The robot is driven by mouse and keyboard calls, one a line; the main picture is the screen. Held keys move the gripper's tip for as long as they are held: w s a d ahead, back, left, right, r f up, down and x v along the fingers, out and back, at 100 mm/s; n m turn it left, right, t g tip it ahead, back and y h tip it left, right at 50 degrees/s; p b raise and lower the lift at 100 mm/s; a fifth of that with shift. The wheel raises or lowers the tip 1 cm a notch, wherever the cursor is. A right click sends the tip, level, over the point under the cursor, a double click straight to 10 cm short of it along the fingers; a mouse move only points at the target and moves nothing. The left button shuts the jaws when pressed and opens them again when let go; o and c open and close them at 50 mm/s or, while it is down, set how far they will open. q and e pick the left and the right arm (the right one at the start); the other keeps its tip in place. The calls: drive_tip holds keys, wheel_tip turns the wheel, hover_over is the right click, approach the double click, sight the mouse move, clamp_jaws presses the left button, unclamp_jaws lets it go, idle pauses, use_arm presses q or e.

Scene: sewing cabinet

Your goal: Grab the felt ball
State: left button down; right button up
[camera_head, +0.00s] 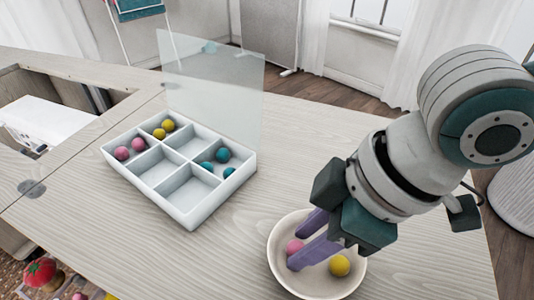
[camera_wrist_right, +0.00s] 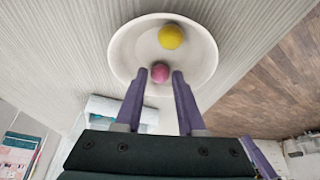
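A pink felt ball (camera_head: 295,246) and a yellow felt ball (camera_head: 340,265) lie in a round white bowl (camera_head: 275,262) on the table. My right gripper (camera_head: 297,245) reaches down into the bowl with its two purple fingers apart. In the right wrist view, the pink ball (camera_wrist_right: 160,72) sits between the open fingertips (camera_wrist_right: 160,73), with the yellow ball (camera_wrist_right: 171,36) beyond it. I cannot tell whether a finger touches the pink ball. My left gripper is not in the head view.
A white box (camera_head: 190,217) with several compartments and a raised clear lid (camera_head: 212,85) stands left of the bowl. It holds pink, yellow and teal balls. A red pincushion (camera_head: 40,272) is at the lower left. Bare tabletop lies between box and bowl.

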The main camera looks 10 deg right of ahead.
drive_tip(key=shift+a+f, duration=0.1)
drive_tip(key=shift+f, duration=0.25)
clamp_jaws()
idle(0.7)
